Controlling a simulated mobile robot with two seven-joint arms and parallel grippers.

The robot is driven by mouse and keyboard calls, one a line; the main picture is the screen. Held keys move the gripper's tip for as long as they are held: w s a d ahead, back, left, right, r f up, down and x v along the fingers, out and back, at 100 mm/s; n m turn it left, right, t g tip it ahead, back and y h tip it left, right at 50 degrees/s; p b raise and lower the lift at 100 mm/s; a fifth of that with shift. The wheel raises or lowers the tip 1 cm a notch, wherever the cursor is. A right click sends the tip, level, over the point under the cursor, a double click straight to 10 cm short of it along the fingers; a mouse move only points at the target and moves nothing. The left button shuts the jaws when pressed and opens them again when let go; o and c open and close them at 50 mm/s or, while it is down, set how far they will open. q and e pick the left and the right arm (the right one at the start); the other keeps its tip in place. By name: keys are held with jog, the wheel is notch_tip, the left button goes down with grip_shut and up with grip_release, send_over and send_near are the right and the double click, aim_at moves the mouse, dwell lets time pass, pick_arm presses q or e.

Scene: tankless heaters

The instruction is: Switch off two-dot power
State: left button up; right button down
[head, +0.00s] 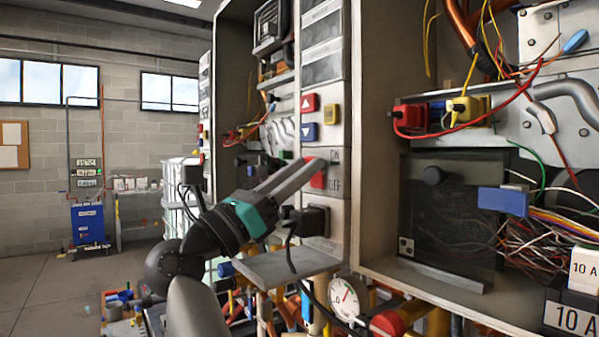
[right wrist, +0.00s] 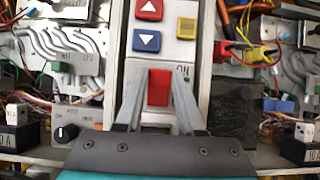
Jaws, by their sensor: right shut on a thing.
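A red rocker switch (head: 318,180) sits on the narrow front panel of a grey heater cabinet (head: 338,225), with ON above it and OFF below. My right gripper (head: 305,170) reaches it from the left, partly covering it in the head view. In the right wrist view the two fingers stand on either side of the red switch (right wrist: 158,88), and the gripper is shut on it. OFF is hidden there by the gripper. I cannot make out a two-dot mark. My left gripper is not in view.
Above the switch are a red up button (head: 308,104), a blue down button (head: 308,132) and a yellow button (head: 331,114). Open bays with loose wires flank the panel. A pressure gauge (head: 344,298) and pipes are below. The floor at the left is partly clear.

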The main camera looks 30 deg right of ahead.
jog(key=c, duration=0.5)
grip_release()
jog(key=b+v, duration=0.1)
jog(key=v, duration=1.1)
